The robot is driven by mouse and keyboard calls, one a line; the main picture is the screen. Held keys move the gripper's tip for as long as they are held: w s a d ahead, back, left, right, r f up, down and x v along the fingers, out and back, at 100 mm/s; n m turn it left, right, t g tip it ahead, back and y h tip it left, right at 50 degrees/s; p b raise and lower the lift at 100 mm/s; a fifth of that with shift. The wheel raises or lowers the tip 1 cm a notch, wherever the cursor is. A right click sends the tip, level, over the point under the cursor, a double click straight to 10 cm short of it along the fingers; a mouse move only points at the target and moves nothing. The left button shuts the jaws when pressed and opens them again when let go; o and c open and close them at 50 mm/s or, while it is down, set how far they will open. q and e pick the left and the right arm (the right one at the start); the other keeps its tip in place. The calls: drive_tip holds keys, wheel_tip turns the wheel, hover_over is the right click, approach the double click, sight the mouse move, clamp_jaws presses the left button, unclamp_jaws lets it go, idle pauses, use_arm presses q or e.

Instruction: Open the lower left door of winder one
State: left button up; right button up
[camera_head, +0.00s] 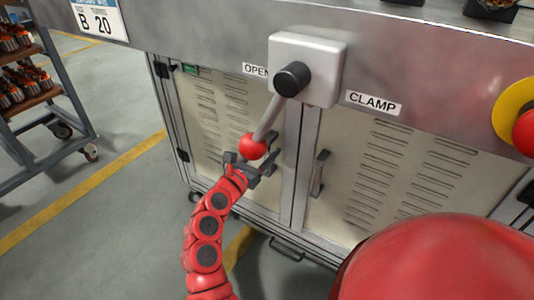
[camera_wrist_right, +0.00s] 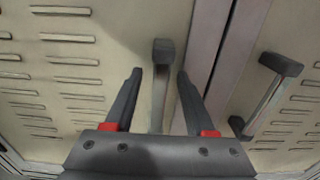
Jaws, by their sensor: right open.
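The lower left door (camera_head: 222,122) of the winder is a cream louvred panel, and it looks shut in its frame. It fills the left of the right wrist view (camera_wrist_right: 120,35). Its grey bar handle (camera_wrist_right: 162,88) stands upright near the door's right edge. My right gripper (camera_head: 254,170) is open in front of this door, below the red lever knob. In the right wrist view its two dark fingers (camera_wrist_right: 158,95) lie on either side of the handle, with gaps on both sides. I cannot tell how deep the handle sits between them. My left gripper is not in view.
A lever with a red knob (camera_head: 253,146) hangs from a white box (camera_head: 322,60), just above my right gripper. The right door (camera_head: 385,165) has its own handle (camera_head: 319,173). A rack (camera_head: 72,104) on wheels stands at left. Floor between is clear.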

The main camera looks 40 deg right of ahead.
drive_tip(key=shift+w+d, duration=0.15)
drive_tip(key=shift+d, duration=0.35)
drive_tip(key=shift+c, duration=0.2)
clamp_jaws()
idle(1.0)
